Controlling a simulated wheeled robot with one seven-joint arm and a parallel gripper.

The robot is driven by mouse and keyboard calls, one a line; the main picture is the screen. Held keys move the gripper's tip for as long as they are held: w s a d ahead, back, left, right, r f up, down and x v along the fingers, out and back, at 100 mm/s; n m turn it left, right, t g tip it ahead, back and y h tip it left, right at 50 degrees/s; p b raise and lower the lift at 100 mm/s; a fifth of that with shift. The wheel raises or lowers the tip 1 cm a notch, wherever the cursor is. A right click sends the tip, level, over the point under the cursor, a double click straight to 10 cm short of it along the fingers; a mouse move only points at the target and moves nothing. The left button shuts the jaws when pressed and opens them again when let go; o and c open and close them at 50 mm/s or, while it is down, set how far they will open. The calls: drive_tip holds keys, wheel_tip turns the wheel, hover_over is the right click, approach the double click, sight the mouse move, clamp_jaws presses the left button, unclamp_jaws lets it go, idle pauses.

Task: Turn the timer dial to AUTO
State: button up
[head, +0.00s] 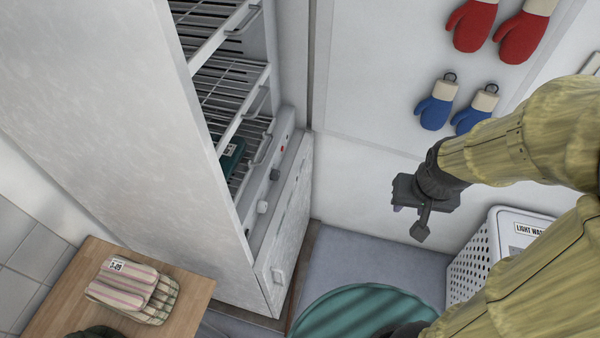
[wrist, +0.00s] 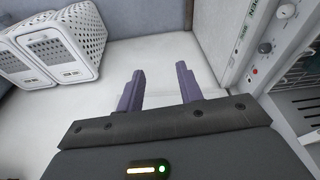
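The control panel (head: 289,150) is a narrow light strip on the front edge of a tall white drying cabinet. I cannot tell which knob is the timer dial, and no AUTO mark is readable.
White perforated baskets (wrist: 65,55) stand on the floor by the wall. Red mittens (head: 473,25) and blue mittens (head: 435,112) hang on the wall. A wooden top (head: 190,288) with folded striped cloth is at lower left, a round teal thing (head: 355,312) at bottom centre. Space between gripper and panel looks free.

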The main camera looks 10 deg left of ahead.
drive_tip(key=shift+d, duration=0.25)
drive_tip(key=shift+o, duration=0.4)
drive_tip(key=o, duration=0.3)
drive_tip(key=shift+w+f, duration=0.1)
drive_tip(key=shift+w, duration=0.05)
drive_tip(key=w+a+f+n+t+y+b, duration=0.2)
drive_tip(key=w+f+n+t+b, duration=0.15)
drive_tip(key=w+f+b, duration=0.45)
drive_tip(key=w+a+f+n+t+y+b, duration=0.1)
drive_tip(key=w+a+f+n+t+b, duration=0.3)
drive_tip(key=w, duration=0.8)
drive_tip(key=w+a+f+n+g+y+b, duration=0.1)
drive_tip(key=w+a+f+n+y+b, duration=0.2)
drive_tip(key=a+f+n+y+b, duration=0.4)
drive_tip(key=s+a+f+n+g+y+b, duration=0.1)
drive_tip(key=s+f+g+y, duration=0.1)
drive_tip(key=s+a+f+n+g+y+b, duration=0.1)
drive_tip(key=f+n+g+y, duration=0.1)
drive_tip(key=y, duration=0.1)
drive_tip(key=s+f+n+g+y+b, duration=0.1)
drive_tip(key=s+f+g+y, duration=0.1)
drive_tip(key=shift+s+a+f+g+y, duration=0.25)
drive_tip(key=shift+s+a+f+y, duration=0.1)
drive_tip(key=shift+a+f+y, duration=0.05)
